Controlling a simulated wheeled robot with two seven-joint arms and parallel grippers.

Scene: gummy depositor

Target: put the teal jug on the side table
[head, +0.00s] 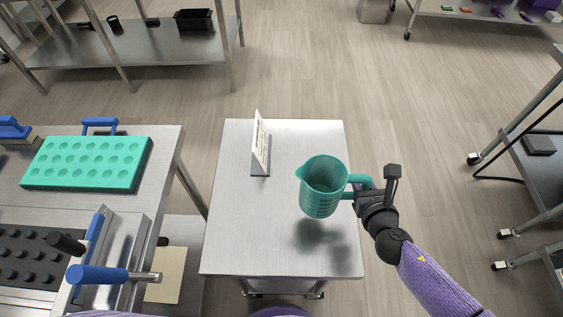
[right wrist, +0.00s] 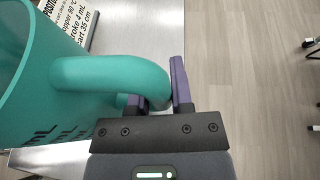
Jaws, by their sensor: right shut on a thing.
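The teal jug (head: 321,190) is upright above the side table (head: 232,226), with its shadow on the tabletop below and to the front of it. My right gripper (head: 362,192) is shut on the jug's handle from the right side. In the right wrist view the handle (right wrist: 110,78) passes between the fingers of the right gripper (right wrist: 158,95), and the jug's body fills the left side. My left gripper is not in view.
A white sign card (head: 260,145) stands on the side table, left of and behind the jug. A teal mould tray (head: 88,163) and a blue-handled machine (head: 98,274) are at the left. The table's front left is clear.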

